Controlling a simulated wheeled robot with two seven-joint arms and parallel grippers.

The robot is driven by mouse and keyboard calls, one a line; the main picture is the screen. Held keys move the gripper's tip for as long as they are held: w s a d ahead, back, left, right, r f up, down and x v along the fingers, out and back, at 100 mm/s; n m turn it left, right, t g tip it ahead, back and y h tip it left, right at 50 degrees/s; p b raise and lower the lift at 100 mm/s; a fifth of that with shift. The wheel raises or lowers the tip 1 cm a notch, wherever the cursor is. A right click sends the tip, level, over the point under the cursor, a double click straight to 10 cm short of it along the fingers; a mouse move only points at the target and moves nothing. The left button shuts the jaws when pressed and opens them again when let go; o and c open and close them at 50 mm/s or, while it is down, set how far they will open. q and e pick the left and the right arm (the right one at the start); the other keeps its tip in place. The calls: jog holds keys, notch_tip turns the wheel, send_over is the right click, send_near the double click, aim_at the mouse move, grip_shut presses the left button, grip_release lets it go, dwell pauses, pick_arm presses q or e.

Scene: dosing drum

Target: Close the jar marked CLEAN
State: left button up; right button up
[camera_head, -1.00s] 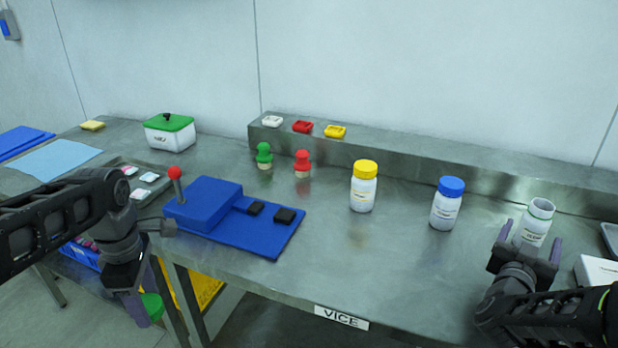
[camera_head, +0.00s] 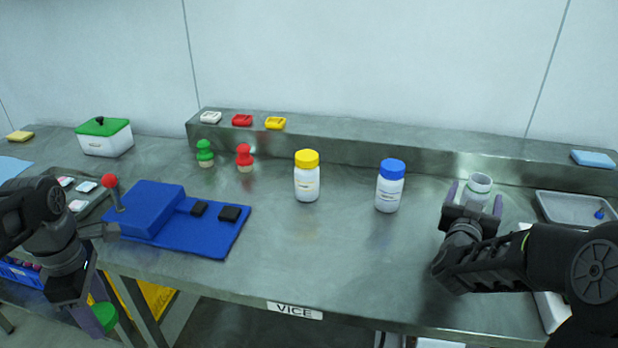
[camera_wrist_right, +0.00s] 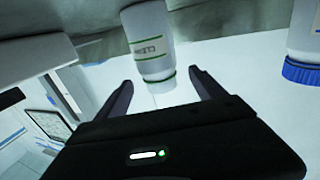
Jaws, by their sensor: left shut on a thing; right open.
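The lidless white jar (camera_head: 480,184) stands upright at the right of the bench. In the right wrist view the jar (camera_wrist_right: 152,45) appears upside down, with a green ring and a label that seems to read CLEAN. My right gripper (camera_head: 474,202) is open, its fingers pointing at the jar, one to each side in the picture; no contact is visible. My left gripper (camera_head: 100,312) is low at the left, in front of the bench edge, shut on a green round lid (camera_head: 104,318), partly hidden by a finger.
A blue-capped jar (camera_head: 390,187) and a yellow-capped jar (camera_head: 307,177) stand left of the open jar. A blue fixture (camera_head: 150,208) with a red-knobbed lever is at left. A grey tray (camera_head: 570,221) lies at right. The middle front bench is clear.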

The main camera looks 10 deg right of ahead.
aim_at(480, 182)
pick_arm(q)
jog(key=shift+r, duration=0.15)
pick_arm(e)
jog(key=shift+x, duration=1.3)
jog(key=shift+s, duration=0.1)
pick_arm(q)
jog(key=shift+r+p, duration=0.55)
jog(key=shift+p, duration=0.1)
pick_arm(e)
jog(key=x, duration=0.5)
jog(key=shift+c, duration=0.2)
jog(key=c, duration=1.5)
pick_arm(q)
jog(key=shift+r, duration=0.2)
pick_arm(e)
notch_tip(480, 182, up, 10)
jog(key=shift+c, duration=0.2)
